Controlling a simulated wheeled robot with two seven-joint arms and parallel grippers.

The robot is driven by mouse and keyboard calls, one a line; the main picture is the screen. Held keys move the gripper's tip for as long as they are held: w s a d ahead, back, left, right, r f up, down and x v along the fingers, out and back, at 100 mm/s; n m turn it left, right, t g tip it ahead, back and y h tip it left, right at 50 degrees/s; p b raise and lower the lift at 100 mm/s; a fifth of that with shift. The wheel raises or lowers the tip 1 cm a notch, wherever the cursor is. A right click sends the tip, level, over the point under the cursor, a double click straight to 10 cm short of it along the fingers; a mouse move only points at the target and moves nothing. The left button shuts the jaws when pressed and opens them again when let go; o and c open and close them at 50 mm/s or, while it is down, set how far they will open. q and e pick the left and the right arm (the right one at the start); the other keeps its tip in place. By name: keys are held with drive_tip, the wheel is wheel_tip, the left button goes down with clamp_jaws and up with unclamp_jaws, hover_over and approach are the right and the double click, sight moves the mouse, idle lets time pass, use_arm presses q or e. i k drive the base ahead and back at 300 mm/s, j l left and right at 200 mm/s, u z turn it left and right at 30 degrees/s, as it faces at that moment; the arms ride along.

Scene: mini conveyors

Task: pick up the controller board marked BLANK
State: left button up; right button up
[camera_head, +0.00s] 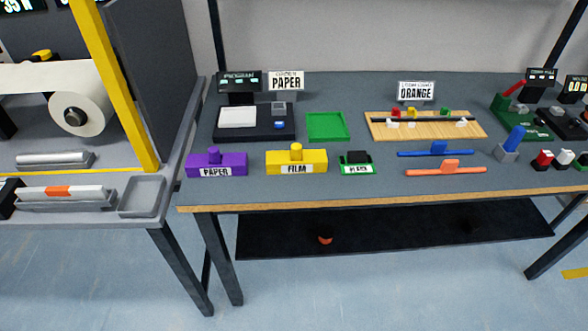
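A small green board (357,168) with a black block on top lies near the front edge of the table, right of the yellow FILM block. Its white label is small and blurred; it may read BLANK. It rests flat on the table and nothing holds it. Neither of my grippers shows in the head view.
A purple PAPER block (217,163) and a yellow FILM block (296,161) stand left of the board. Behind are a black PROGRAM station (284,133), a flat green pad (325,126) and a wooden rack (376,131). Blue (412,153) and orange (428,172) bars lie right.

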sight(355, 162)
drive_tip(key=i+l, duration=0.5)
drive_tip(key=l, duration=0.25)
drive_tip(key=i+l, duration=0.25)
drive_tip(key=l, duration=0.1)
